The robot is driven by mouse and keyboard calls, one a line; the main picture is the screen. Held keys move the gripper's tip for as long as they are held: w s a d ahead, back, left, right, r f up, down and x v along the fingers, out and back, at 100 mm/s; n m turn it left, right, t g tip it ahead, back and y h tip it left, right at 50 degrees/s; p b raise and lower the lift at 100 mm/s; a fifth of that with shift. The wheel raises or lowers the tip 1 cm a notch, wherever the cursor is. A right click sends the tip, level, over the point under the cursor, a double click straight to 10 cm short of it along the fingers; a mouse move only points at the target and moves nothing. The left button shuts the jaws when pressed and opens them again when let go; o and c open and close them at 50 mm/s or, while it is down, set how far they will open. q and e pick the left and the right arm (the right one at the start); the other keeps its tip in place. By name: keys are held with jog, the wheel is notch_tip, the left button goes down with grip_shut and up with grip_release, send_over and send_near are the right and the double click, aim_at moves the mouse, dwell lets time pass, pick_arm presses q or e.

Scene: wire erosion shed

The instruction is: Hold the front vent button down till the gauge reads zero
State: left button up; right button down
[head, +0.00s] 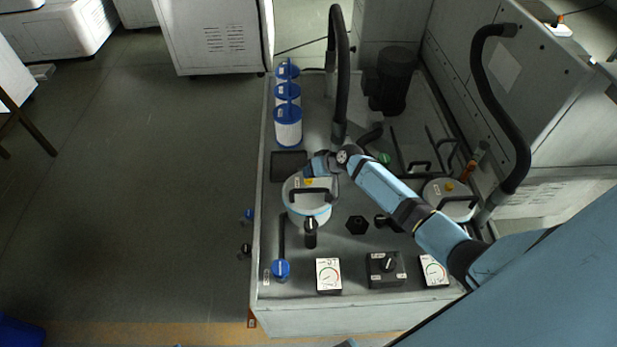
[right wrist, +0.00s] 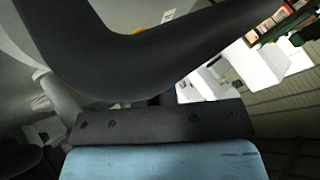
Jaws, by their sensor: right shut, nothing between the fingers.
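My right gripper (head: 311,169) reaches in from the right in the head view, shut and empty. Its tip is just above a yellow button (head: 308,182) on the round pale lid (head: 321,208) of a vessel with a black handle. I cannot tell whether it touches the button. A second lidded vessel (head: 461,208) at the right has its own yellow button (head: 449,187). A white dial gauge (head: 328,274) stands at the front edge and another (head: 433,270) further right; their needles are too small to read. My left gripper is not in view.
A thick black hose (head: 341,75) rises behind the gripper; another (head: 500,110) arches at the right. Blue-capped white filters (head: 288,127) stand at the back left. A blue-knobbed lever (head: 281,269) and a dark switch box (head: 386,268) are in front. The floor at left is clear.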

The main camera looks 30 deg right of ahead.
jog(key=shift+r+p, duration=0.8)
jog(key=shift+r, duration=0.15)
notch_tip(320, 180, up, 5)
jog(key=p, duration=0.4)
dwell(0.5)
